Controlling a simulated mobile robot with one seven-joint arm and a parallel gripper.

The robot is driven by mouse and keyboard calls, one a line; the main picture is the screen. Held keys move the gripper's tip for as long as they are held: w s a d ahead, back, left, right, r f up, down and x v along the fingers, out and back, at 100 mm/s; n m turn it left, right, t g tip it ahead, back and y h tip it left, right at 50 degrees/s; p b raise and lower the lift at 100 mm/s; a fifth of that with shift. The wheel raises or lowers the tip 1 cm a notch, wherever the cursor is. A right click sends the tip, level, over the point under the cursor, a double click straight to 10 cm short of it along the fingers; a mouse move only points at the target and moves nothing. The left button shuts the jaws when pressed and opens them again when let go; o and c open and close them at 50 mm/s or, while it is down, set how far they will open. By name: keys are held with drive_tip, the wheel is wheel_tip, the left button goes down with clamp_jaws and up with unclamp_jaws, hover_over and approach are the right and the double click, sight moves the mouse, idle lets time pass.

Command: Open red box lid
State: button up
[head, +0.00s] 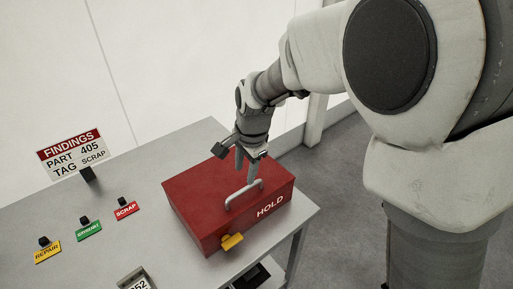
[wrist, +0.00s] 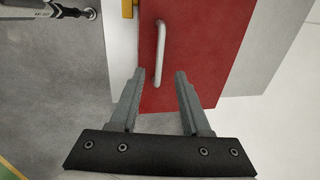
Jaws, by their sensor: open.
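A pale bar handle (head: 244,194) stands on the lid, and a yellow latch (head: 232,241) is on the front side. In the wrist view the red lid (wrist: 205,50) fills the middle, with the handle (wrist: 160,40) ahead of the fingertips and a bit of the yellow latch (wrist: 127,8) at the top. My gripper (head: 248,176) is above the lid by the handle's far end. In the wrist view my gripper (wrist: 160,76) is open and empty, its fingers apart.
A findings sign (head: 72,150) reading part 405, scrap stands at the table's back left. Yellow repair (head: 47,253), green (head: 89,231) and red scrap (head: 126,210) tags with black knobs lie left of the box. A numbered display (head: 137,280) is at the front.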

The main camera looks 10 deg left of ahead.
sight(242, 190)
drive_tip(key=f, duration=0.5)
drive_tip(key=w+a+f, duration=0.1)
drive_tip(key=f, duration=0.2)
drive_tip(key=shift+a, duration=0.1)
clamp_jaws()
idle(1.2)
